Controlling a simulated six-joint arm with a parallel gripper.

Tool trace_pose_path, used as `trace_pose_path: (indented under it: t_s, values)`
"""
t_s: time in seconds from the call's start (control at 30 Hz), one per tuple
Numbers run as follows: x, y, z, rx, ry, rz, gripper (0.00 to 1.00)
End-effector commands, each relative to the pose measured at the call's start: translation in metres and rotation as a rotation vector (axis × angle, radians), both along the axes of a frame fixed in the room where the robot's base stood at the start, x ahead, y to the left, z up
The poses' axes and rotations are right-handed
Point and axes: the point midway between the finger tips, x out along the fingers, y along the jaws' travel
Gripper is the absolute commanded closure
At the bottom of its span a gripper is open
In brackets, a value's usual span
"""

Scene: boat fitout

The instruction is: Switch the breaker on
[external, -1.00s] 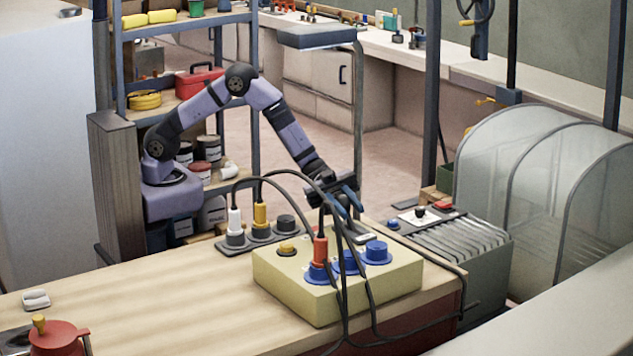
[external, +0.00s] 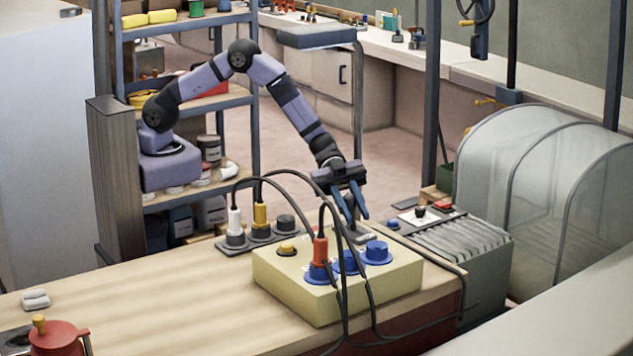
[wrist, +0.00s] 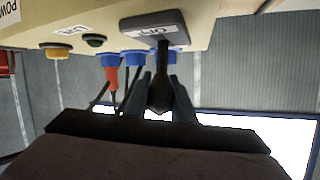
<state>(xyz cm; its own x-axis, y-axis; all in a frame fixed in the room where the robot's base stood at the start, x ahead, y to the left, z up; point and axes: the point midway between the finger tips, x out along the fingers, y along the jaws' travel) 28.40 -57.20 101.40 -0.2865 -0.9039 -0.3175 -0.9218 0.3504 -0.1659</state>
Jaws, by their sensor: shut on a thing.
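The breaker is a dark grey plate (wrist: 150,30) with an "O / I" label and a dark lever (wrist: 160,75) standing out from it.
The cream socket box (external: 280,277) has blue sockets, a yellow button and a red plug (external: 320,250). Black cables loop close to my gripper. A grey plug strip (external: 230,246) stands behind the box at left. A ribbed grey box (external: 470,250) stands to the right.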

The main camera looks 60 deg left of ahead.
Motion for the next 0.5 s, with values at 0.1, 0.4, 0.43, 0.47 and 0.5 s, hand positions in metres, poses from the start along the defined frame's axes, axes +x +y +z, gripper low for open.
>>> trace_pose_path:
  t_s: [0.1,0.4,0.43,0.47,0.5]
  values:
    - [0.0,-0.006,0.01,0.079,-0.003,-0.002,1.0]
    - [-0.001,-0.019,0.005,0.279,-0.004,-0.002,1.0]
    - [0.0,-0.02,0.004,0.299,-0.003,-0.002,1.0]
    - [0.0,-0.021,0.003,0.317,-0.003,-0.002,1.0]
    - [0.0,-0.023,0.002,0.342,-0.005,-0.002,1.0]
